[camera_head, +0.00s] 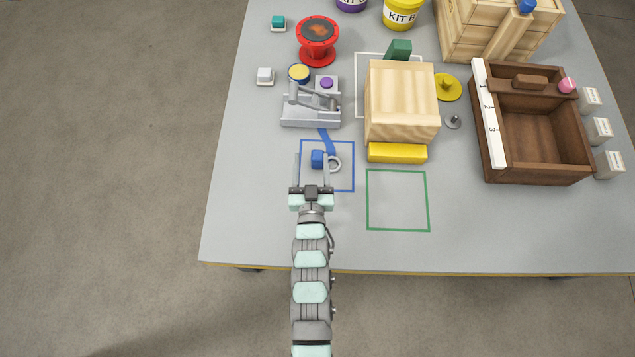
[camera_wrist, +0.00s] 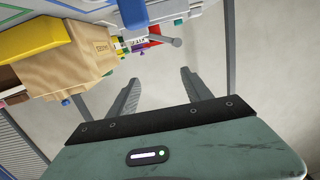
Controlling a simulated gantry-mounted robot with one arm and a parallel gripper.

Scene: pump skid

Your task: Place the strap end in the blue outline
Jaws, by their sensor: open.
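A blue strap (camera_head: 325,141) runs from a grey metal buckle-like fixture (camera_head: 311,112) down to its end, a blue block (camera_head: 317,158) with a pale ring beside it. In the head view the block and ring appear within the blue outline (camera_head: 353,168); part of the outline's left side is covered by my gripper. My gripper (camera_head: 311,157) is open, its two fingers on either side of the block as seen from above. In the wrist view the gap between my fingers (camera_wrist: 160,88) is empty, and a blue piece (camera_wrist: 133,14) shows beyond them at the top. Their height difference cannot be told.
A wooden block (camera_head: 401,98) and a yellow bar (camera_head: 398,153) stand right of the outline, above a green outline (camera_head: 398,228). A brown wooden tray (camera_head: 545,140) is farther right. A red spool (camera_head: 318,40) stands behind. The table's front left is clear.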

